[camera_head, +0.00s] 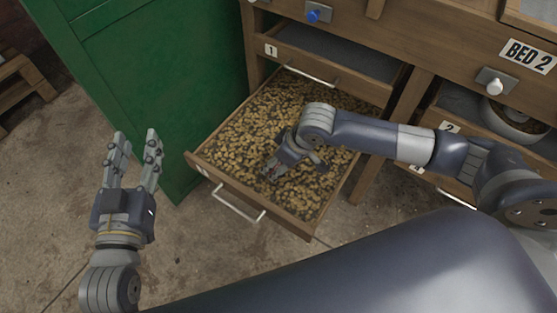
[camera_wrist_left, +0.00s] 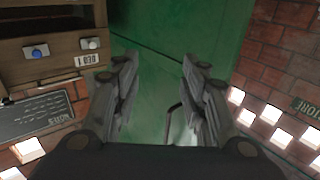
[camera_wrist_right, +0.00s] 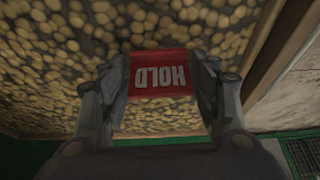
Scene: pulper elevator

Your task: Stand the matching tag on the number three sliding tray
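An open sliding tray full of yellow-brown beans has its wooden front (camera_head: 245,200) facing me in the head view. The white label (camera_head: 203,171) on that front is too small to read. My right gripper (camera_head: 272,172) is low over the beans near the tray's middle. In the right wrist view a red tag (camera_wrist_right: 161,76) with upside-down white HOLD lettering shows between its spread fingers. I cannot tell whether they touch it. The head view does not show the tag clearly. My left gripper (camera_head: 136,136) is open and empty, left of the tray.
A green cabinet (camera_head: 150,75) stands left of the tray. Tray 1 (camera_head: 335,68) is partly open above the bean tray, and tray 2 (camera_head: 445,127) is at the right, with a bowl (camera_head: 518,125) above it. A BED 2 sign (camera_head: 528,55) is upper right.

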